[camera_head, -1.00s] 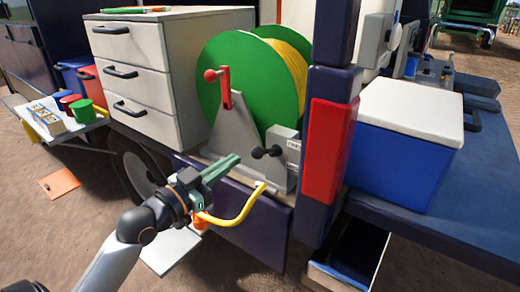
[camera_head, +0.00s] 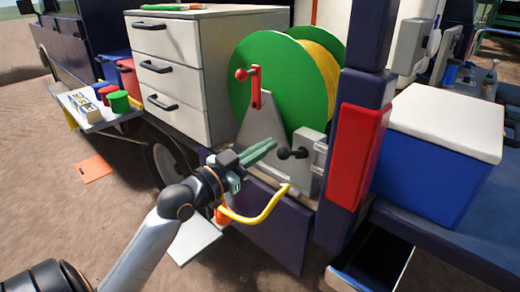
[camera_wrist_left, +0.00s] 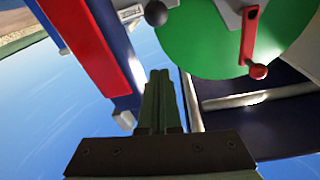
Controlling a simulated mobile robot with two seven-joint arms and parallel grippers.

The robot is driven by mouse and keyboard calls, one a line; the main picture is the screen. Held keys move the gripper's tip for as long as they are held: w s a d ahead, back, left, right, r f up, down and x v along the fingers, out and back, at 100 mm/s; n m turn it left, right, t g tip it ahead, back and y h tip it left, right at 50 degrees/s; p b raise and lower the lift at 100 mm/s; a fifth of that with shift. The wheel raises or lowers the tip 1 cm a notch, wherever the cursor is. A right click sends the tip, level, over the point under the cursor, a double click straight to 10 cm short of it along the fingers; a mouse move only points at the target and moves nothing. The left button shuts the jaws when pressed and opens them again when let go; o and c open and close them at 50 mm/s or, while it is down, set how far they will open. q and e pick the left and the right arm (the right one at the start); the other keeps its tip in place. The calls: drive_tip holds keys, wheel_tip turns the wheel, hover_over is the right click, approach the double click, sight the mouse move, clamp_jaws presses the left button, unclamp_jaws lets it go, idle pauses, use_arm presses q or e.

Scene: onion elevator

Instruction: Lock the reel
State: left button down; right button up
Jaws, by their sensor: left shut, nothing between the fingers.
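The reel (camera_head: 268,75) has green side discs and yellow line wound between them, and stands on a grey stand on the vehicle's bed. A red crank (camera_head: 256,88) with a red knob points up on its front. A grey box with a black-knobbed lever (camera_head: 292,153) sits at the stand's right. My left gripper (camera_head: 274,147) is shut and empty, pointing at the lever from the left with a small gap. In the left wrist view, the closed fingers (camera_wrist_left: 158,90) are below the black knob (camera_wrist_left: 156,13), and the reel (camera_wrist_left: 205,45) is at upper right. My right gripper is not in view.
A white drawer cabinet (camera_head: 175,95) stands left of the reel. A dark post with a red panel (camera_head: 358,155) and a blue cooler (camera_head: 430,165) stand to the right.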

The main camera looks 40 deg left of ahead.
sight(281, 149)
use_arm(q)
drive_tip(key=w+f, duration=0.1)
drive_tip(key=w, duration=0.1)
drive_tip(key=w+f, duration=0.1)
drive_tip(key=w, duration=0.1)
drive_tip(key=w+f, duration=0.1)
drive_tip(key=w, duration=0.1)
drive_tip(key=shift+d+f, duration=0.1)
idle(0.3)
